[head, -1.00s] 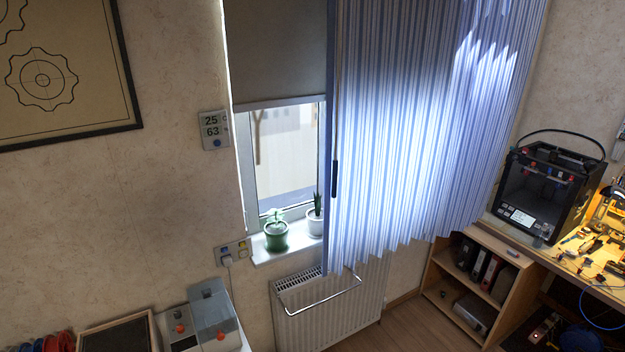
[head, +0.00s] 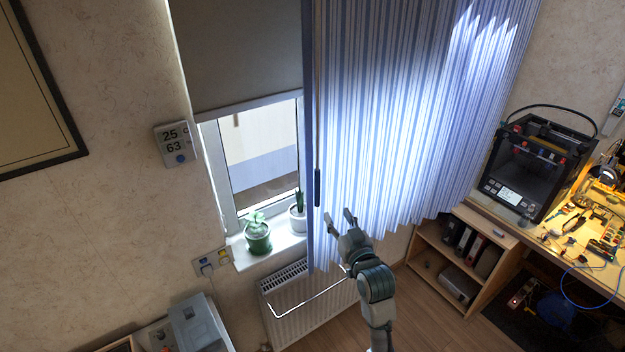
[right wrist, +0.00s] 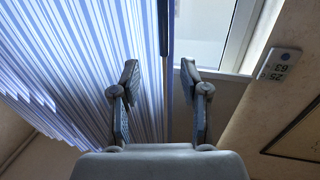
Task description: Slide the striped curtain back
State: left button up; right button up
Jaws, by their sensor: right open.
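The blue-and-white striped curtain (head: 400,120) hangs over the right part of the window, its left edge at about the window's middle. A thin wand with a dark handle (head: 317,188) hangs along that edge. My right gripper (head: 338,218) is open in front of the curtain's lower left part, just below and right of the handle. In the right wrist view the open fingers (right wrist: 158,75) stand apart, with the curtain (right wrist: 90,60) behind the left one and the dark handle (right wrist: 163,28) beyond the gap. Nothing is between the fingers. My left gripper is not in view.
A radiator (head: 310,312) with a metal rail stands below the sill. Two potted plants, one in a green pot (head: 258,240) and one in a white pot (head: 298,222), stand on the sill. A shelf (head: 425,255) and a 3D printer (head: 535,165) are at the right.

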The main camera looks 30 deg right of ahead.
jog(key=p, duration=0.2)
send_near(317, 187)
jog(key=w, duration=0.5)
jog(key=shift+w+d+r, duration=0.15)
jog(key=shift+w+d, duration=0.1)
jog(key=w+d, duration=0.2)
jog(key=w, duration=0.1)
jog(key=w+p, duration=0.1)
jog(key=w, duration=0.1)
jog(key=shift+d, duration=0.4)
jog(key=shift+w+a+f, duration=0.1)
jog(key=shift+w+f, duration=0.05)
jog(key=shift+f, duration=0.1)
jog(key=shift+a, duration=0.35)
jog(key=shift+a+r, duration=0.1)
jog(key=shift+a, duration=0.1)
jog(key=shift+c, duration=0.9)
jog(key=shift+a+r, duration=0.1)
grip_shut()
